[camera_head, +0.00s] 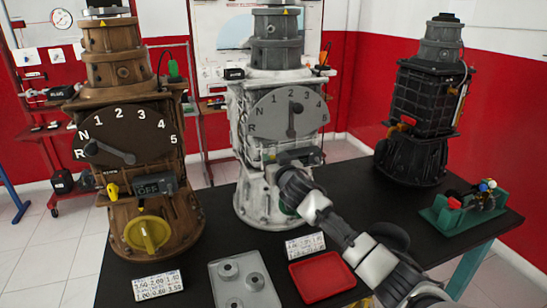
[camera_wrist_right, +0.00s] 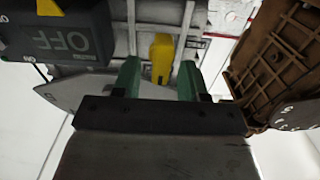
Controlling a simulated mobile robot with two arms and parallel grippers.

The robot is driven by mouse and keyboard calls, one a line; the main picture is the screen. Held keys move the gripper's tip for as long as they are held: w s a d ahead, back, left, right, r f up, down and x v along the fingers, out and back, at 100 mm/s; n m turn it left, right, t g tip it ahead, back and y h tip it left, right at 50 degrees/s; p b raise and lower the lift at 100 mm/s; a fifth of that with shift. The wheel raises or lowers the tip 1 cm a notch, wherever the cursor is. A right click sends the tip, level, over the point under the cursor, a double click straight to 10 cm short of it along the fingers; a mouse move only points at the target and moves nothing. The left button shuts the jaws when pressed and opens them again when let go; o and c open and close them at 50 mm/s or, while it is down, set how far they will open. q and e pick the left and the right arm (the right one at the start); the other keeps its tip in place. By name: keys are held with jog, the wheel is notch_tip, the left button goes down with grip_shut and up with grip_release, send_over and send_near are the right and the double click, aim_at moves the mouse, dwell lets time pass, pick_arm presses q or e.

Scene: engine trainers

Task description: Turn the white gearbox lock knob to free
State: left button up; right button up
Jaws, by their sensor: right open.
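The white gearbox (camera_head: 243,190) stands upright at the middle of the dark table. Its dial lever (camera_head: 293,120) points roughly up, near 2 and 3. Its yellow lock knob (camera_wrist_right: 162,55) shows in the right wrist view, with its long side upright in that picture. My right gripper (camera_wrist_right: 157,78) is open, its green fingers on either side of the knob with gaps visible; I cannot tell whether they reach its depth. In the head view my right wrist (camera_head: 295,186) is at the gearbox front and hides the knob and the fingertips. My left gripper is not in view.
The OFF switch box (camera_wrist_right: 65,42) is close beside the fingers. A brown gearbox (camera_head: 125,205) stands left, a black gearbox (camera_head: 415,130) right. A red tray (camera_head: 322,278), a grey plate (camera_head: 243,285), label cards and a green fixture (camera_head: 450,215) lie on the table (camera_head: 400,205).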

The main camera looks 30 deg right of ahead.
jog(key=shift+w+d, duration=0.1)
jog(key=shift+w, duration=0.35)
grip_shut()
